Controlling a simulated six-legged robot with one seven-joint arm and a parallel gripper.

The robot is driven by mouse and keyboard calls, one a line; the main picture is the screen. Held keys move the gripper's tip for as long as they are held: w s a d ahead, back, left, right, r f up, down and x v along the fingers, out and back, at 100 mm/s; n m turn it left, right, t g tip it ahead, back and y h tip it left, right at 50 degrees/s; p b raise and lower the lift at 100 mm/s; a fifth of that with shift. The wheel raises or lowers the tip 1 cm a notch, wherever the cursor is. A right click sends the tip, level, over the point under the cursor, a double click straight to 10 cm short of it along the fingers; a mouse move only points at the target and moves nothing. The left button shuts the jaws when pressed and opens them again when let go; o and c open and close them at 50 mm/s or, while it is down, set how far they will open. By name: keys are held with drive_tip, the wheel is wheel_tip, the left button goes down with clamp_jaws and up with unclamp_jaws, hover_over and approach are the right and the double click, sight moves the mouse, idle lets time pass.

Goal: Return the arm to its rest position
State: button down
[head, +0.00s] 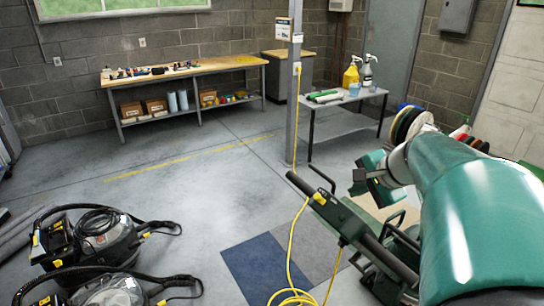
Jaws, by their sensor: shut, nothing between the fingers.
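My arm (470,225), green and white, fills the right foreground and reaches away from the camera. Its far end narrows to a pale joint near a green wrist part. My gripper (360,182), small and dark, shows at the left of that end. It is shut and holds nothing. It appears in front of the floor, above and right of a green machine's handle; the gap between them is hard to judge. Part of the wrist is hidden behind the arm's own links.
A green machine with a black handle (327,201) and yellow cord (292,262) stands close below my gripper. A grey post (294,100) and a small table (347,101) with bottles are behind. Round pads (408,124) are at right. Black vacuums (100,240) stand left. Mid-floor is clear.

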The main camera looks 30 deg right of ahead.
drive_tip(key=s+a+f+n+g, duration=0.1)
drive_tip(key=s+a+f+n, duration=0.1)
drive_tip(key=a+n, duration=0.7)
drive_tip(key=s+a+f+n+g, duration=0.1)
drive_tip(key=a+n, duration=0.7)
drive_tip(key=a, duration=1.2)
drive_tip(key=s+f, duration=0.1)
drive_tip(key=s, duration=0.1)
drive_tip(key=shift+s+a+n, duration=0.3)
drive_tip(key=shift+n, duration=0.1)
drive_tip(key=shift+f, duration=0.1)
